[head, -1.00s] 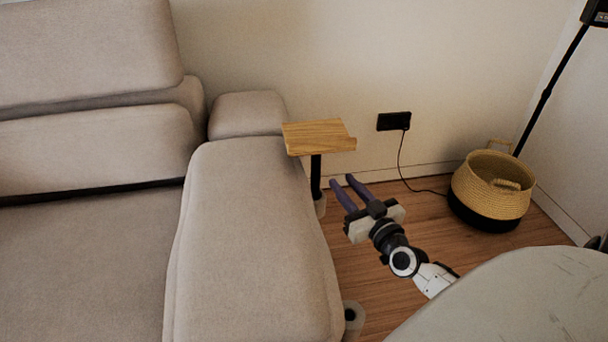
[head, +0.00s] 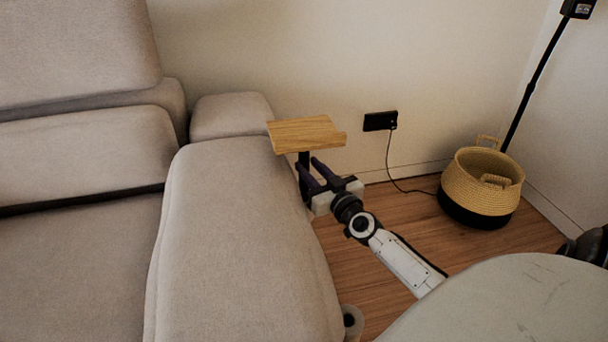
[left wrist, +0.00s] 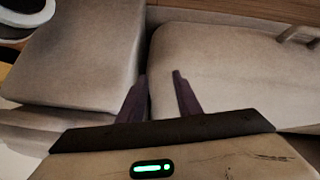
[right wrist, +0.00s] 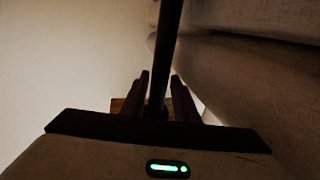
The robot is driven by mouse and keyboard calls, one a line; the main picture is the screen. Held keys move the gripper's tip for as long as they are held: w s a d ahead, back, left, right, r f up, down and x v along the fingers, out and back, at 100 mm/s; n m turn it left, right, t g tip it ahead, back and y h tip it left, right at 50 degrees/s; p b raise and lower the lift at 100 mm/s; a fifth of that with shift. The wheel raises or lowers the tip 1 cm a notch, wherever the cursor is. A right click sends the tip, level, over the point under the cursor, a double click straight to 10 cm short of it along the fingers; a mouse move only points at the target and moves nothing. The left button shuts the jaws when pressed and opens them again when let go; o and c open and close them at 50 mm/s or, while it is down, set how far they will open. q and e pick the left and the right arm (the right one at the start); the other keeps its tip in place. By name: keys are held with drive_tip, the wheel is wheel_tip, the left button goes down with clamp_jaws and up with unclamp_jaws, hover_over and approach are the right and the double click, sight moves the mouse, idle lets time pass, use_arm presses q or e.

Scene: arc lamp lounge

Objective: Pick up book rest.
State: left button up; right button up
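The book rest has a light wooden top (head: 306,134) on a thin dark post and stands between the sofa's end and the wall. My right gripper (head: 309,171) is just under the top, at the post. In the right wrist view the dark post (right wrist: 168,45) runs between the two fingers of this gripper (right wrist: 159,78), which are apart on either side of it. Whether either finger touches the post is hard to tell in the dark. My left gripper (left wrist: 160,76) is open and empty in the left wrist view, and out of the head view.
A beige sofa (head: 230,230) fills the left, close beside the post. A woven basket (head: 480,190) with a black base stands at the right by a dark lamp pole (head: 532,85). A black wall socket (head: 380,121) has a cable. Wooden floor (head: 400,205) is clear between.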

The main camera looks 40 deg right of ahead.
drive_tip(key=shift+w+d, duration=0.1)
drive_tip(key=shift+w, duration=0.3)
drive_tip(key=shift+c, duration=0.2)
clamp_jaws()
drive_tip(key=shift+r, duration=0.1)
